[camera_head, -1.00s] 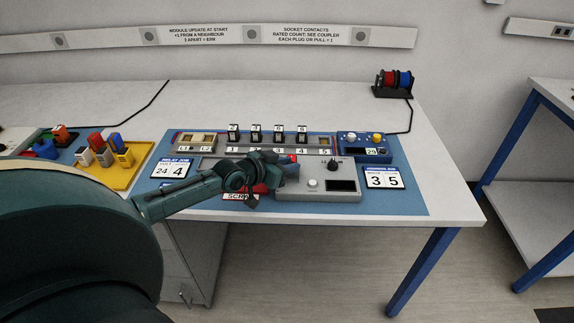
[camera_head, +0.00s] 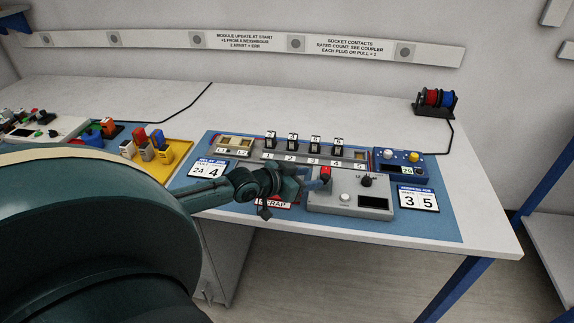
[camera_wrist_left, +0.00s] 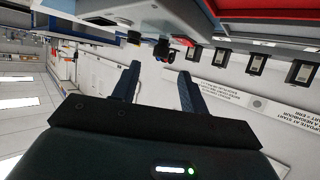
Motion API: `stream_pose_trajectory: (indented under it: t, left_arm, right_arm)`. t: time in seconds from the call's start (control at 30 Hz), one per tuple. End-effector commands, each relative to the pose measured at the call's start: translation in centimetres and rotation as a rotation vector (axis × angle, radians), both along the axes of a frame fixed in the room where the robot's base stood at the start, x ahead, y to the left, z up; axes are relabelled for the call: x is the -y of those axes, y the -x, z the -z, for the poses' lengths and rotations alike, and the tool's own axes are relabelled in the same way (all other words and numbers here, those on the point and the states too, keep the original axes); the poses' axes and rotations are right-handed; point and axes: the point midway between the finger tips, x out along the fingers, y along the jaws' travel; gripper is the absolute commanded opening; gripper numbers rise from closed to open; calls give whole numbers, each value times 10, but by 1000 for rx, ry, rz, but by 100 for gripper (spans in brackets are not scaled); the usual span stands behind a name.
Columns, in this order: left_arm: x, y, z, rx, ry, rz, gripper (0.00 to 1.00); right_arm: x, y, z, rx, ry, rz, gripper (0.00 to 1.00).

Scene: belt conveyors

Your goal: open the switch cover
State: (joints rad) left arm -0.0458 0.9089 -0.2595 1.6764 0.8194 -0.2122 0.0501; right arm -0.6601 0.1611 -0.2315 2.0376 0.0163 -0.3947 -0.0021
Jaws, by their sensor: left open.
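The grey control box (camera_head: 350,205) sits on the blue mat, with a black knob, a white button and a dark window. A red upright piece (camera_head: 325,172), which looks like the switch cover, stands at its back left corner; I cannot tell for sure whether it is raised. My left gripper (camera_head: 314,184) is at the box's left end, its blue fingertips close beside the red piece. I cannot tell whether they touch it. In the left wrist view the gripper (camera_wrist_left: 158,88) is open, with nothing visible between its fingers. My right gripper is not in view.
A rail with several numbered black modules (camera_head: 313,146) stands behind the box. A blue unit (camera_head: 402,165) with knobs is at back right. A number card (camera_head: 418,198) lies right of the box. A yellow tray (camera_head: 172,158) is at left. The table's right end is clear.

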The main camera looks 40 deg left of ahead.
Motion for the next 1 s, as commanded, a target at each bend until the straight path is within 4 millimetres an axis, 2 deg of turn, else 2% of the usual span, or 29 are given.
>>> stream_pose_trajectory:
  t: [0.03,0.2,0.4,0.6,1.0]
  left_arm:
    - [-2,10,-3,-3,-3,1,44]
    - [-8,35,-14,-4,-1,0,44]
    - [-14,57,-24,-2,0,0,44]
    - [-16,67,-28,-1,0,0,44]
    - [-17,68,-29,1,0,0,44]
  right_arm:
    - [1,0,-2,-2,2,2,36]
    - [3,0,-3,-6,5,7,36]
    - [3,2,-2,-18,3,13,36]
    - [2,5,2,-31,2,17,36]
    - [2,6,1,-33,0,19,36]
